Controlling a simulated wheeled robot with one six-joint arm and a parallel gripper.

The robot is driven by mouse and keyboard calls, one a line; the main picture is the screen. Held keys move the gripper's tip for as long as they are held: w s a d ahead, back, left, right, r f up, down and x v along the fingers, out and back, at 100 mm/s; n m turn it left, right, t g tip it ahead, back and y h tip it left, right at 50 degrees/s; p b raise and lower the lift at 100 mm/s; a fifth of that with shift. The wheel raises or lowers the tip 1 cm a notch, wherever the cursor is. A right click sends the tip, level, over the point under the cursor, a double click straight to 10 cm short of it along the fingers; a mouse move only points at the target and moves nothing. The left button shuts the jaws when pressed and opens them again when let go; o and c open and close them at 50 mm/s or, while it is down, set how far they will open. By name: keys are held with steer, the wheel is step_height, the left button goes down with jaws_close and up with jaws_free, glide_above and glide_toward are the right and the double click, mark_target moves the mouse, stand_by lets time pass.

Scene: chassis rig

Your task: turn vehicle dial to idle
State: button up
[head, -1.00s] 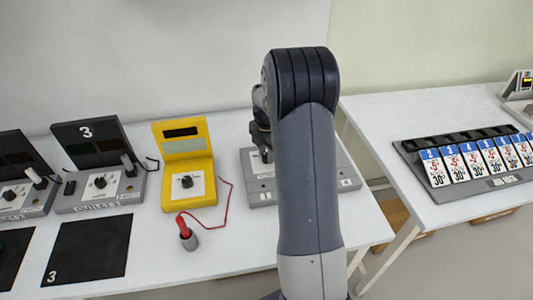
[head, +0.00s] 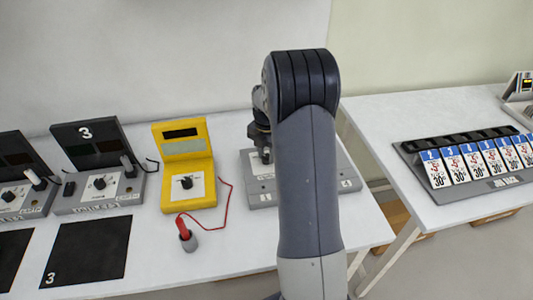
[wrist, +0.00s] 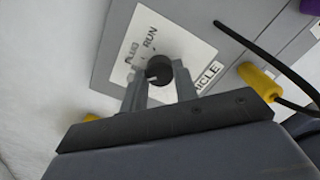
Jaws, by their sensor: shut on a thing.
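The vehicle dial (wrist: 158,68) is a round black knob on a white label plate (wrist: 150,28) in the wrist view. The plate reads PLUG and RUN, and part of the word VEHICLE shows beside it. My gripper (wrist: 159,80) has a finger on each side of the knob and is shut on it. The fingers hide part of the plate, and I cannot tell where the dial points. In the head view the grey vehicle panel (head: 262,187) stands behind my arm, which hides the dial.
A yellow meter (head: 190,165) with a red probe (head: 184,228) in a grey holder stands left of the panel. In the wrist view a black cable with a yellow plug (wrist: 258,78) lies close to my gripper's right.

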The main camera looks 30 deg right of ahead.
mark_target(266, 156)
steer(key=o, duration=1)
steer(key=shift+c, duration=0.2)
step_height(266, 156, up, 11)
steer(key=shift+b, duration=0.35)
steer(key=shift+f, duration=0.1)
step_height(266, 156, down, 11)
steer(key=shift+p, duration=0.4)
steer(key=shift+m, duration=0.3)
steer(key=shift+r, duration=0.2)
